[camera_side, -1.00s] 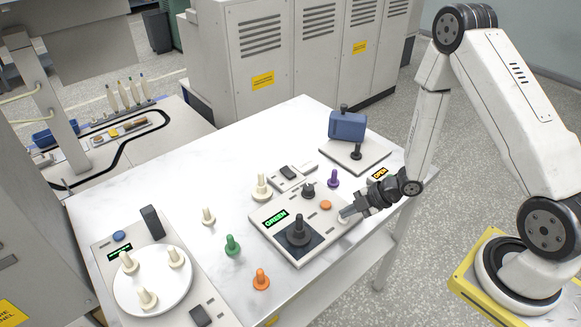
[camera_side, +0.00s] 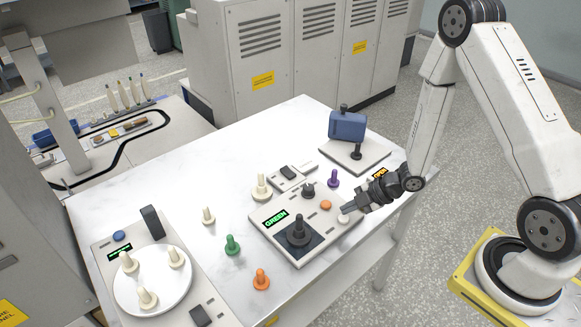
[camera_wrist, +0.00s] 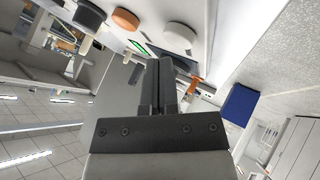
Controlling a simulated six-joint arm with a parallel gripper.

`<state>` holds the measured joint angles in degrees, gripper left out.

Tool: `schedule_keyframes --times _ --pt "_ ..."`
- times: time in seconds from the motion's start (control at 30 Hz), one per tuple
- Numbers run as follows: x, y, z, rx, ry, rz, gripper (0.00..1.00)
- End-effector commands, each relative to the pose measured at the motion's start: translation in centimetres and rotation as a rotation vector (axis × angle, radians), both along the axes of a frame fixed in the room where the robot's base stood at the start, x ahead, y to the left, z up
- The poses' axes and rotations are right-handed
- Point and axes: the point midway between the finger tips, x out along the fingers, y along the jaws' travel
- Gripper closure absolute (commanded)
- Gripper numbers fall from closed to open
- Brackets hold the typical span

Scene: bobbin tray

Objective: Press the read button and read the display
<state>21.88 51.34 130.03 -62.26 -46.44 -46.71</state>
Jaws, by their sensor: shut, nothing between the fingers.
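A light grey device box (camera_side: 270,232) stands on the white table. Its display (camera_side: 276,219) shows "GREEN" in green letters. A black peg on a dark square pad (camera_side: 298,236), an orange button (camera_side: 326,205), a white button (camera_side: 343,219) and a black knob (camera_side: 308,190) sit on its top. My gripper (camera_side: 345,208) is shut and empty, just above and beside the white button, seemingly apart from it. In the wrist view the shut fingers (camera_wrist: 158,75) point toward the white button (camera_wrist: 180,38), with the orange button (camera_wrist: 125,20) to its left.
A turntable unit (camera_side: 120,290) holding cream bobbins stands at the left. Green (camera_side: 232,246), orange (camera_side: 261,280), purple (camera_side: 333,179) and cream bobbins stand around the box.

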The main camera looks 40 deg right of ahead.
Motion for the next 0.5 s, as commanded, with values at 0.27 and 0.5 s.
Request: schedule_keyframes --times 0.27,0.5 --pt "-0.03 0.02 0.05 0.0 0.001 0.001 1.0" --pt "-0.01 0.02 0.56 0.0 -0.001 0.001 1.0"
